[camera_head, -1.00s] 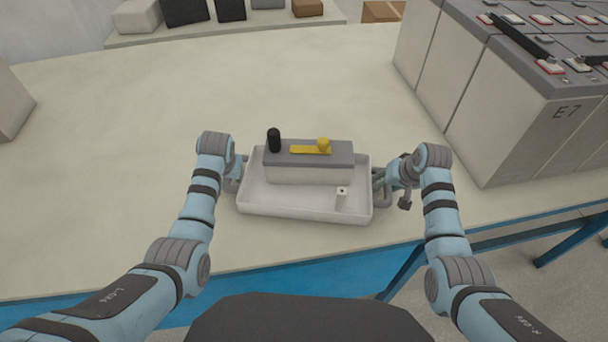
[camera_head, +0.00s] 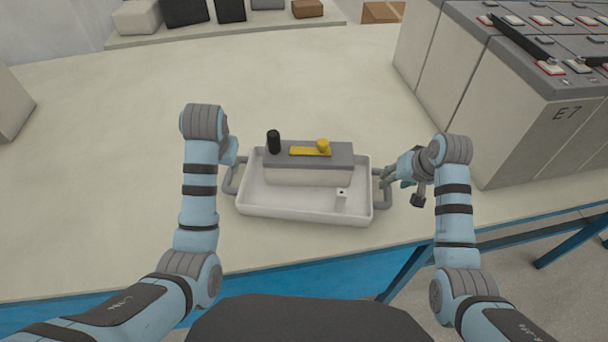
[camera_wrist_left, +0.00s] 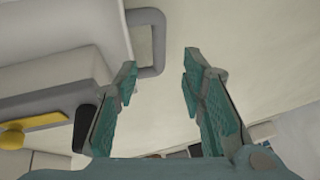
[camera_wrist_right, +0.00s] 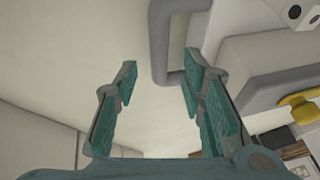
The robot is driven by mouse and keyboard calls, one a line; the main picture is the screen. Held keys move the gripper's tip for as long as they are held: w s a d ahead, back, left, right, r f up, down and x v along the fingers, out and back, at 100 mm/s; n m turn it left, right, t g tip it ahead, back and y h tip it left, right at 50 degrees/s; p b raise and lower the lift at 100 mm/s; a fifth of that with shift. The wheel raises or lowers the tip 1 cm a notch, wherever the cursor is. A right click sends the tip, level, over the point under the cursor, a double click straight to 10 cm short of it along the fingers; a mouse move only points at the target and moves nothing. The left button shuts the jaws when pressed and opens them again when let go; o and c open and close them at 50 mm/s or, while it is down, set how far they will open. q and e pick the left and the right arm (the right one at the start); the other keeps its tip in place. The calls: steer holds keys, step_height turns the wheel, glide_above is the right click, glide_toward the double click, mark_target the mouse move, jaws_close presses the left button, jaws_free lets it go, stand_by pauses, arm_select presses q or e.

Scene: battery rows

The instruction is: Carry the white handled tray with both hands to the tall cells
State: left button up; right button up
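The white handled tray (camera_head: 262,205) rests on the table near its front edge, level and in the same place. My left gripper (camera_wrist_left: 157,72) is open and empty, just off the tray's left handle (camera_head: 230,178); that handle shows in the left wrist view (camera_wrist_left: 158,45). My right gripper (camera_wrist_right: 160,76) is open and empty near the right handle (camera_head: 384,190), also in its wrist view (camera_wrist_right: 158,45). The tall cells (camera_head: 530,125) stand at right.
A raised shelf (camera_head: 230,30) at the back holds several blocks and a brown box. A pale block (camera_head: 12,105) stands at the left edge. The table (camera_head: 120,150) is clear left of and behind the tray. A blue frame (camera_head: 490,238) runs along the front.

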steer(key=v, duration=0.6)
steer(key=shift+s+r, duration=0.1)
steer(key=shift+r, duration=0.05)
